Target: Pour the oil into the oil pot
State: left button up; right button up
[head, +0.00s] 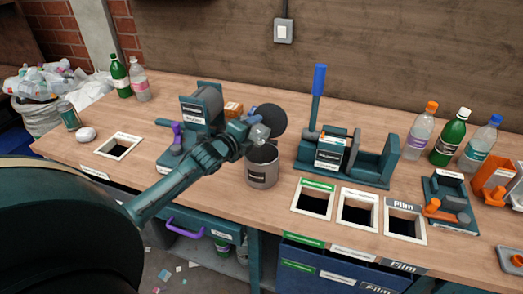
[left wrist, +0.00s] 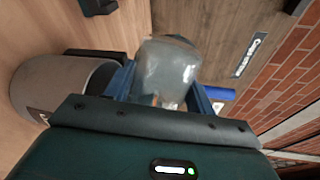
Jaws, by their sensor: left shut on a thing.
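The oil pot (head: 262,176) is a grey round can with a label and a dark open mouth, standing on the wooden counter. A round black disc (head: 270,118), perhaps its lid, stands up behind it. My left gripper (head: 254,134) is just above the pot's rim, shut on a clear container (left wrist: 166,68), which sits between the fingers in the left wrist view. The pot also shows there at the left (left wrist: 62,78), beside the container and apart from it. The container is mostly hidden in the head view; I cannot tell its contents or any flow. My right gripper is not in view.
A teal machine (head: 203,112) stands left of the pot and a teal press with a blue lever (head: 318,95) stands right. Label-framed openings (head: 357,211) are cut in the counter's front. Several bottles (head: 454,132) stand at the right, and two more (head: 120,77) at the back left.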

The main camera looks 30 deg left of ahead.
aim_at(258, 135)
pick_arm(q)
jog(key=shift+d+r+m+p, duration=0.35)
jog(key=shift+d+m, duration=0.1)
jog(key=shift+m, duration=0.35)
jog(key=shift+d+r+m+y, duration=0.15)
jog(key=shift+d+m+y, duration=0.4)
jog(key=shift+m, duration=0.45)
jog(key=m, duration=0.1)
jog(key=d+m, duration=0.1)
jog(key=m, duration=0.1)
jog(key=shift+d+r+t+y, duration=0.1)
jog(key=shift+d+t+y, duration=0.15)
jog(key=shift+t+y, duration=0.1)
